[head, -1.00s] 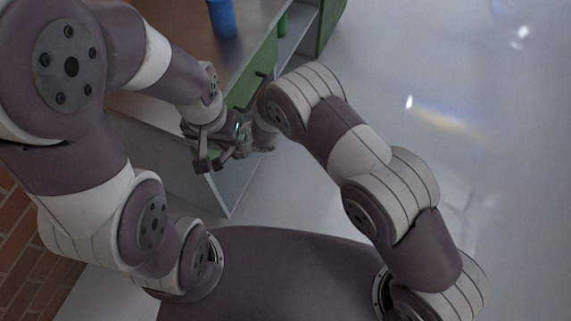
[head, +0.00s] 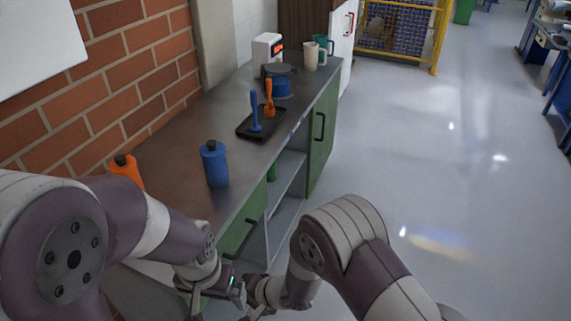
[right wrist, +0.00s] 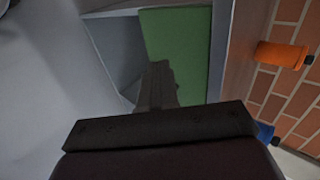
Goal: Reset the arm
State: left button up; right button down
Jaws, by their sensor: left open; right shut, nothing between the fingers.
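My left gripper (head: 212,298) shows near the bottom of the head view, in front of the green-fronted workbench (head: 165,160). It is open, and I see nothing held in it. My right arm comes in from the lower right and bends left. I cannot tell whether the two grippers touch.
On the bench stand an orange bottle (head: 127,170), a blue bottle (head: 214,164) and a black tray (head: 244,131) with blue and orange tools. Mugs (head: 311,56) and a white device (head: 267,50) stand farther back. Open floor (head: 450,190) lies to the right.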

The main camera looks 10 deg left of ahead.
jog(key=d+n+h+p, duration=0.1)
jog(key=d+n+h, duration=0.5)
jog(key=d, duration=0.6)
jog(key=s+d+r+m+h+p, duration=0.1)
jog(key=s+d+r+p, duration=0.1)
jog(key=d+r, duration=0.8)
jog(key=s+d+r+m+g+h+p, duration=0.1)
jog(key=s+d+r, duration=0.4)
jog(key=d+r, duration=0.5)
jog(key=d+h+p, duration=0.1)
jog(key=d+p, duration=0.1)
jog(key=d, duration=0.1)
jog(key=shift+s+r+m, duration=0.3)
jog(key=shift+r+m, duration=0.1)
jog(key=shift+s+d, duration=0.1)
